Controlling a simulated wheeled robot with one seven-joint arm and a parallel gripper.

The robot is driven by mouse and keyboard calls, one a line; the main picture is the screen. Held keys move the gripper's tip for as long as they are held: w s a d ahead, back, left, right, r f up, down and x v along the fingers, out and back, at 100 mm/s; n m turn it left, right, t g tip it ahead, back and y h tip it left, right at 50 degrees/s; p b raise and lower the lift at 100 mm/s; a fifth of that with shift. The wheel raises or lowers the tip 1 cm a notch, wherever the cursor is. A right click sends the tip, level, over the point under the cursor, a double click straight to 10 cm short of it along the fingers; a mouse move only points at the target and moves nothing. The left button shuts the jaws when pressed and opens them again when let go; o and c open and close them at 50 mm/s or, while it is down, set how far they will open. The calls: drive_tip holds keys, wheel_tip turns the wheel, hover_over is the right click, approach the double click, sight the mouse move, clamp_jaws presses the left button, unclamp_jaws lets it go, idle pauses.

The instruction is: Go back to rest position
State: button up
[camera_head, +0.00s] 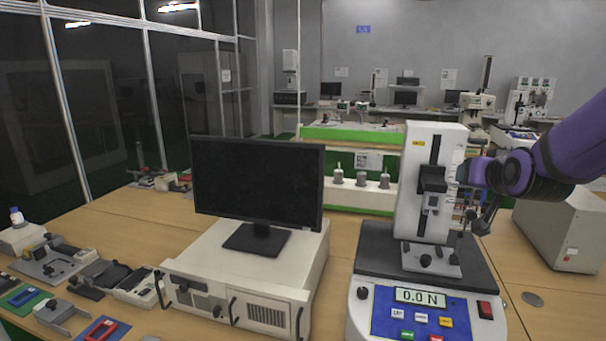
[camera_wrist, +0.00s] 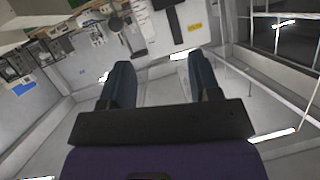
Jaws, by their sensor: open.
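My gripper (camera_wrist: 162,72) shows in the wrist view with its two dark fingers spread and nothing between them. In the head view my purple arm reaches in from the right, and its black wrist is beside the right side of a white force tester (camera_head: 410,190). The gripper there is small and partly lost against the tester's dark parts, so I cannot tell whether it touches. The tester stands upright on a dark base, and its display (camera_head: 420,297) reads 0.0 N. In the wrist view, the tester's white column (camera_wrist: 180,25) is beyond the fingers.
A black monitor (camera_head: 258,185) stands on a white computer case (camera_head: 215,272) left of the tester. A beige box (camera_head: 560,232) is at the right, under my arm. Several fixtures and small tools lie at the left of the wooden table (camera_head: 110,228).

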drive_tip(key=s+a+r+n+g+y, duration=0.1)
drive_tip(key=s+g, duration=0.3)
drive_tip(key=s, duration=0.9)
drive_tip(key=s+a+r+n+g, duration=0.1)
drive_tip(key=s+a+g, duration=0.3)
drive_tip(key=s, duration=1)
drive_tip(key=shift+s+a+n+y, duration=0.15)
drive_tip(key=shift+a+n+y, duration=0.2)
drive_tip(key=shift+n, duration=0.25)
